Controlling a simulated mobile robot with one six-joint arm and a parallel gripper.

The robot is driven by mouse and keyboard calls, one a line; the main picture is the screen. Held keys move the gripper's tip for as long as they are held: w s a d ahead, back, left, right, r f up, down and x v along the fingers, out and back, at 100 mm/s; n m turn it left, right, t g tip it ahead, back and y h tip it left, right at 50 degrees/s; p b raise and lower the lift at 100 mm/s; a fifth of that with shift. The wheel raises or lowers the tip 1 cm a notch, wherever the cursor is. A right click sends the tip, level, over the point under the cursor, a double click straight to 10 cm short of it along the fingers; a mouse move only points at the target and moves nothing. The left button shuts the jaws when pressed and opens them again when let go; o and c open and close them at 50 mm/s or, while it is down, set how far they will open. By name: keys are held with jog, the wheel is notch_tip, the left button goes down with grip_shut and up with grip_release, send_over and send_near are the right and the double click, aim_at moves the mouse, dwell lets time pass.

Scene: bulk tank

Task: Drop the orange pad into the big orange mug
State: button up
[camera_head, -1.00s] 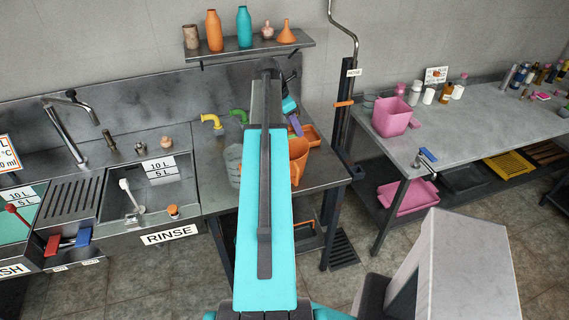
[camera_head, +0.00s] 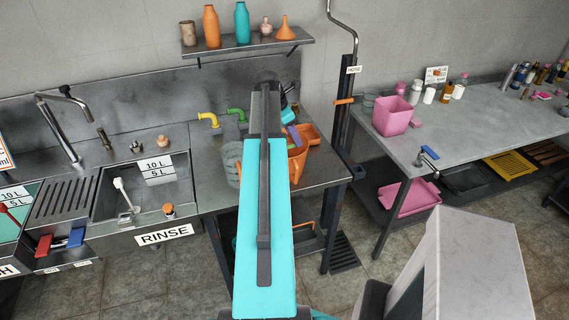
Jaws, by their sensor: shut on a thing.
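The big orange mug (camera_head: 298,166) stands on the steel counter, partly hidden behind my turquoise arm. My gripper (camera_head: 294,139) is above and behind it, with a teal body and a purple part pointing down close to the mug's rim. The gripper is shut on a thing. Orange shows around the purple tip, but I cannot separate the orange pad from the mug there. Whether the tip is inside the mug or just over it cannot be told.
An orange tray-like container (camera_head: 311,133) lies just behind the mug. A clear jug (camera_head: 231,160) stands left of my arm, with yellow (camera_head: 208,119) and green pipe pieces behind. A shelf (camera_head: 245,46) with bottles hangs above. A dark hose post (camera_head: 344,115) rises at the right.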

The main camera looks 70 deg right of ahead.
jog(key=o, duration=1.1)
jog(key=shift+o, duration=0.2)
jog(key=shift+r, duration=0.1)
jog(key=b+v, duration=0.3)
jog(key=v, duration=1)
jog(key=shift+r+b, duration=0.3)
jog(key=shift+w+a+r, duration=0.1)
